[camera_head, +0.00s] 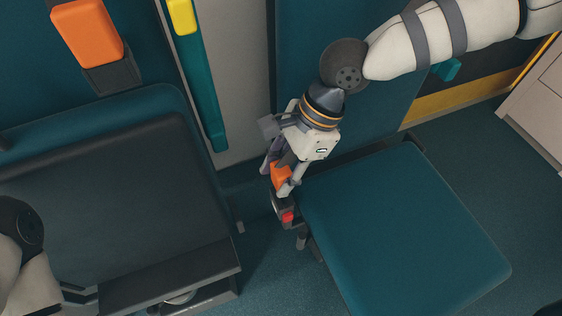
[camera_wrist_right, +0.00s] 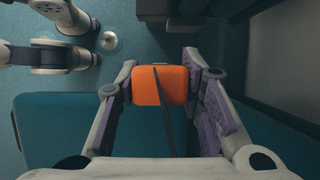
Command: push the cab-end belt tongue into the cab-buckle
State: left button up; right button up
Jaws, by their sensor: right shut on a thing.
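The cab-end belt tongue has an orange grip (camera_head: 281,176), and my right gripper (camera_head: 280,184) is shut on it. In the right wrist view the orange grip (camera_wrist_right: 160,87) sits between the two fingers, with a dark strap running over it toward the palm. The dark cab-buckle (camera_head: 282,204) with a red button (camera_head: 288,216) stands just below the fingertips, beside the teal seat. In the wrist view the orange grip mostly hides the buckle. I cannot tell whether the tongue's metal end touches or enters its slot. My left gripper is out of view.
A teal seat cushion (camera_head: 400,230) lies right of the buckle. A dark-topped seat or bench (camera_head: 120,200) fills the left, with a narrow floor gap between. An orange block (camera_head: 87,33) and a yellow block (camera_head: 182,15) are on the wall at upper left. Floor is clear at right.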

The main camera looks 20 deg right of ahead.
jog(key=shift+f, duration=0.55)
jog(key=shift+r, duration=0.1)
jog(key=shift+p, duration=0.3)
dwell(0.3)
dwell(0.3)
jog(key=shift+p, duration=0.4)
dwell(0.4)
